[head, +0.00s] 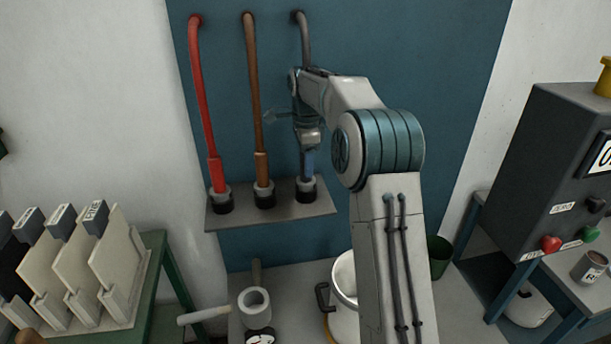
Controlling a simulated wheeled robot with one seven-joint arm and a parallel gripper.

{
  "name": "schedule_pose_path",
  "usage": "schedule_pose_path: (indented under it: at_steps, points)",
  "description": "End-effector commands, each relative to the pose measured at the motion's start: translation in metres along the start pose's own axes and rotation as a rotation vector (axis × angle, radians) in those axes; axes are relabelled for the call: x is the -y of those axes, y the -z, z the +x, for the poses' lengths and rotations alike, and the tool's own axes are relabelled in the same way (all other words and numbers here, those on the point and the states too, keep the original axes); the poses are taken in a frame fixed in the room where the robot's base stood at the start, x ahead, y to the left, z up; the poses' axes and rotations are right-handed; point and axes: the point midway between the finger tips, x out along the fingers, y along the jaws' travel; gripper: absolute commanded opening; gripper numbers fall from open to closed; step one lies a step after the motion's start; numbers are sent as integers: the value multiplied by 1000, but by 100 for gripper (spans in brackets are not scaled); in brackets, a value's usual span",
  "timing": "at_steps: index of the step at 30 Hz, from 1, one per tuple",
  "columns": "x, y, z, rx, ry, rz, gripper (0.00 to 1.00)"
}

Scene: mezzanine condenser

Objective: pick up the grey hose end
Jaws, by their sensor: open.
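The grey hose (305,40) hangs from the blue panel, to the right of the red hose (202,95) and the brown hose (254,90). Its lower end (306,188) stands in a dark holder on a small grey shelf (275,211). My arm covers the middle of the grey hose. My gripper (309,165) points down in front of the grey hose, just above its end. The gripper is open; whether its fingers stand around the hose end or only in front of it cannot be told.
The red and brown hose ends stand in holders to the left. A rack of panels (85,265) stands at left, a dark control box (560,165) at right. The panel left of the red hose is bare.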

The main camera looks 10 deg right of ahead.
Motion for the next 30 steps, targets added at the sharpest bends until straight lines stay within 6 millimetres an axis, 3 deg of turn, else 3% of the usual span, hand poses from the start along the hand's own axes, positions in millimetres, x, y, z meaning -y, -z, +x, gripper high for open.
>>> schedule_pose_path:
  at_steps: [4, 9, 10, 20, 29, 30]
  points:
    - [0, 0, 0, 0, 0, 0, 52]
    - [0, 0, 0, 0, 0, 0, 5]
    - [0, 0, 0, 0, 0, 0, 0]
    - [0, 0, -3, 0, 2, 0, 0]
    - [1, 0, -44, 0, 6, 1, 0]
    - [-3, 12, -48, -1, 5, 5, 0]
